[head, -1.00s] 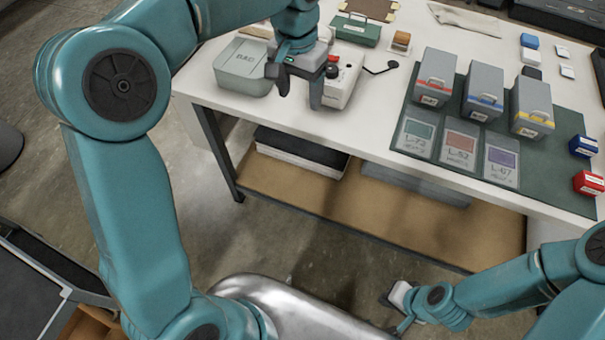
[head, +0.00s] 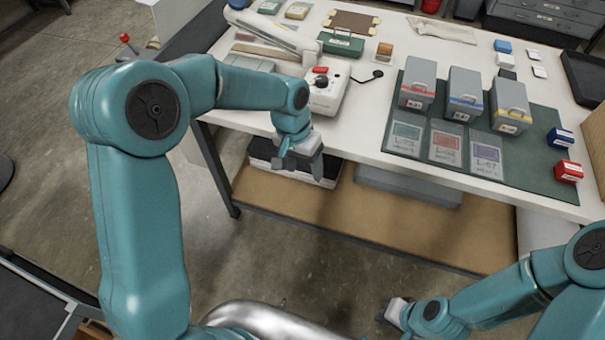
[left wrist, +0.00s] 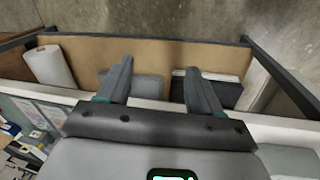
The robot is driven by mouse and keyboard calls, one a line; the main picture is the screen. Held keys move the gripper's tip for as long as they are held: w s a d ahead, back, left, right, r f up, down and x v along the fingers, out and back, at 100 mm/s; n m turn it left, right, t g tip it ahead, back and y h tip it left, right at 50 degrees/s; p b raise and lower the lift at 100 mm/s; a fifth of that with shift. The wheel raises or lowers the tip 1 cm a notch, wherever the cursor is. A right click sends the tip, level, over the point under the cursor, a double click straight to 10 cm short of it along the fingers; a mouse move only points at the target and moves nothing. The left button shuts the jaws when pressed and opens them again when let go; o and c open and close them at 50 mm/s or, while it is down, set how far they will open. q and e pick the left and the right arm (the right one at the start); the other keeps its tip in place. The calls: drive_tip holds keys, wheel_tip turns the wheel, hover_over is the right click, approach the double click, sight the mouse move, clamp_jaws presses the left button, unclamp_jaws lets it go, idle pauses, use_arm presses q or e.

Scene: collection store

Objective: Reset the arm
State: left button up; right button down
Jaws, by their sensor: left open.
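My left gripper (head: 299,164) hangs in front of the table's near edge, below the tabletop level in the head view, fingers pointing down. It is open and empty. In the left wrist view its two fingers (left wrist: 160,85) stand apart with the lower shelf (left wrist: 150,55) behind them. My right gripper (head: 394,313) is low at the bottom right of the head view, clear of the table. Its fingers are too small and partly hidden to tell if it is open.
The white table (head: 365,148) holds a white box with a red button (head: 326,92), a green mat (head: 545,160) with several grey boxes, and a red box (head: 568,171). Below, the shelf (head: 330,215) carries a black-and-white stack (head: 300,175). Floor in front is clear.

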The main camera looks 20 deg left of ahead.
use_arm(q)
drive_tip(key=shift+s+d+f, duration=0.15)
drive_tip(key=shift+f, duration=0.25)
drive_tip(key=shift+s+d+f, duration=0.1)
drive_tip(key=shift+d+f, duration=0.05)
drive_tip(key=shift+f, duration=0.2)
drive_tip(key=shift+s, duration=0.1)
drive_tip(key=s+d+f+n+h, duration=0.1)
drive_tip(key=s+d+f, duration=0.1)
drive_tip(key=s+f, duration=0.7)
drive_tip(key=s+d+f+n+h, duration=0.1)
drive_tip(key=s+d+f+n, duration=0.1)
drive_tip(key=s+f, duration=0.8)
drive_tip(key=shift+s+d, duration=0.3)
drive_tip(key=shift+d, duration=0.1)
drive_tip(key=shift+f, duration=0.1)
